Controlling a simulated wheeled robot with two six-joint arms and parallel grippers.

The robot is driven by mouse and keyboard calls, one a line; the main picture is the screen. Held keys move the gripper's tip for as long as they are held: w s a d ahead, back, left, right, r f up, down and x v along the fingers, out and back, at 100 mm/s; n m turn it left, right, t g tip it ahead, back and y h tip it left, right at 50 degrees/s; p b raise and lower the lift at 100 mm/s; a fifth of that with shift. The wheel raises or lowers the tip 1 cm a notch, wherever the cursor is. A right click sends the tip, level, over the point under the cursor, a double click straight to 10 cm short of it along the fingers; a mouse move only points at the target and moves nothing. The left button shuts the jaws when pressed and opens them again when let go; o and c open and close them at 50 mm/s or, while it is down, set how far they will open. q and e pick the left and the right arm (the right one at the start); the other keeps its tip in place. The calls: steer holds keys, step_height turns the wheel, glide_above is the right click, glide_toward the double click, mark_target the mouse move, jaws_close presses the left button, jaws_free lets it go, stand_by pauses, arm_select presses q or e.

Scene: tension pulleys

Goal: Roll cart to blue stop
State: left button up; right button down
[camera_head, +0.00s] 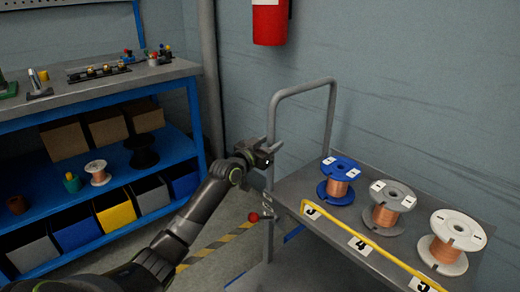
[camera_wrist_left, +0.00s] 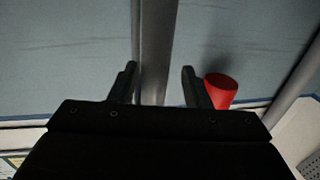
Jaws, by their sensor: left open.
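The grey cart (camera_head: 345,195) stands at the right in the head view, with a tall tubular handle (camera_head: 302,88) at its left end. My left gripper (camera_head: 273,146) is open at the handle's near upright. In the left wrist view, a grey post (camera_wrist_left: 155,45) runs between the two open fingers (camera_wrist_left: 160,72); I cannot tell whether either touches it. Short blue strips (camera_head: 293,233) show on the floor below the cart; I cannot tell whether they are the blue stop. My right gripper is out of view.
Spools with blue (camera_head: 338,180), grey (camera_head: 388,207) and white (camera_head: 452,240) flanges stand on the cart behind a yellow rail (camera_head: 370,243). A blue shelf bench (camera_head: 95,140) stands left. A red extinguisher (camera_head: 270,22) hangs on the wall. Yellow-black tape (camera_head: 220,243) crosses the floor.

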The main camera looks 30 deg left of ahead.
arm_select(q)
steer(key=s+a+p, duration=0.2)
steer(key=s+p, duration=0.3)
steer(key=s, duration=1.2)
steer(key=shift+a, duration=0.25)
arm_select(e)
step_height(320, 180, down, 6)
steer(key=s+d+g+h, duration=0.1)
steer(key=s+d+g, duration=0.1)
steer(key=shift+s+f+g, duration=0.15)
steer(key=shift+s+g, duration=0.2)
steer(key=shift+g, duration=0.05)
